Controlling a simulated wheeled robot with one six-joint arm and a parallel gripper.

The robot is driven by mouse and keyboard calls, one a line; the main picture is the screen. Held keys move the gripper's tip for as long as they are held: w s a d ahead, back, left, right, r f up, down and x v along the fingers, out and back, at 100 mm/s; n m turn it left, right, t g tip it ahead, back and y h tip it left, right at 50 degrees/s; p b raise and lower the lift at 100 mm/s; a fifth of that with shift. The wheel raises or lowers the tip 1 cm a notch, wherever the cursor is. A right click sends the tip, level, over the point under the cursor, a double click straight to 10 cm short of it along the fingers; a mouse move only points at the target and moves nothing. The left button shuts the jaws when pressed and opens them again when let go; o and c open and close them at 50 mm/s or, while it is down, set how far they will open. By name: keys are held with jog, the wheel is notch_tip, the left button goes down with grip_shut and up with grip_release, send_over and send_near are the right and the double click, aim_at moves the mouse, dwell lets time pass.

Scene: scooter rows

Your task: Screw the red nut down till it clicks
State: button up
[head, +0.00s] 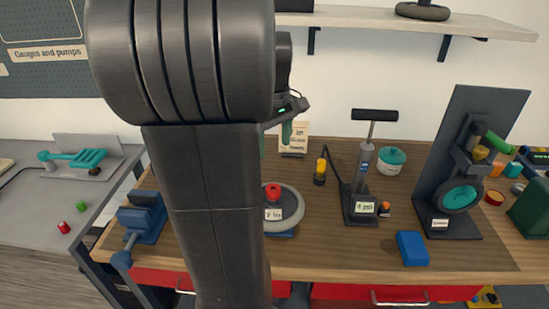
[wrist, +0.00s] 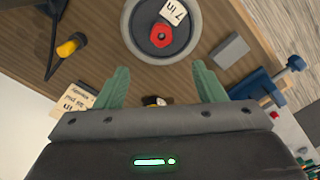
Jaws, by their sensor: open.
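The red nut (head: 273,190) sits at the middle of a grey wheel (head: 291,205) with a dark centre on the wooden bench. In the wrist view the nut (wrist: 160,36) has a hole in its middle, and a "7 in" tag lies beside it. How far the nut is screwed down cannot be told. My gripper (wrist: 161,84) is open, its two green fingers apart with nothing held between them. In the head view my gripper (head: 275,138) is above and behind the wheel, apart from the nut, and my arm hides part of it and the wheel's left side.
A blue vise (head: 143,222) stands left of the wheel. A small card (head: 293,140) stands behind. Bare bench lies in front of the pump.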

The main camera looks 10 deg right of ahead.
jog(key=shift+m, duration=0.7)
notch_tip(320, 180, down, 13)
jog(key=shift+s+a+f+b, duration=0.1)
jog(key=shift+s+f+b, duration=0.1)
jog(key=shift+b, duration=0.9)
